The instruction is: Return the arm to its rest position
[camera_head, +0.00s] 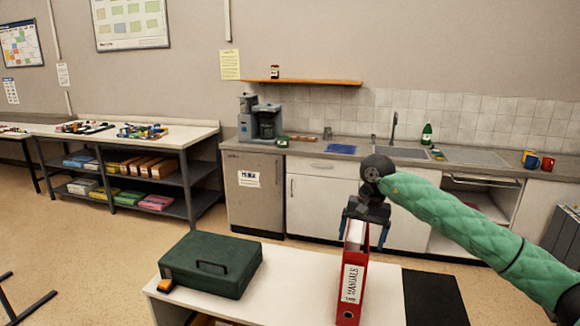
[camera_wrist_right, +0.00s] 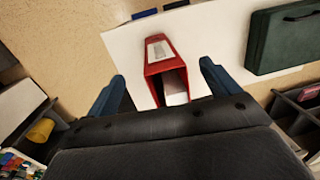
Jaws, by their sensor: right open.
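My right arm comes in from the right in a green padded sleeve. My right gripper (camera_head: 364,232) is above the red binder, with one blue finger on each side of the binder's top. The red binder (camera_head: 351,287) stands upright on the white table, its spine label reading "MANUALS". In the right wrist view, the binder (camera_wrist_right: 156,55) lies between the open fingers of my right gripper (camera_wrist_right: 162,85), with gaps on both sides. The fingers look apart from it. My left gripper is in neither view.
The white table (camera_head: 390,300) also holds a dark green case (camera_head: 211,264), an orange item (camera_head: 165,285) and a black mat (camera_head: 436,298). A kitchen counter with a coffee machine (camera_head: 267,121), sink and mugs stands behind. Open floor lies left of the table.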

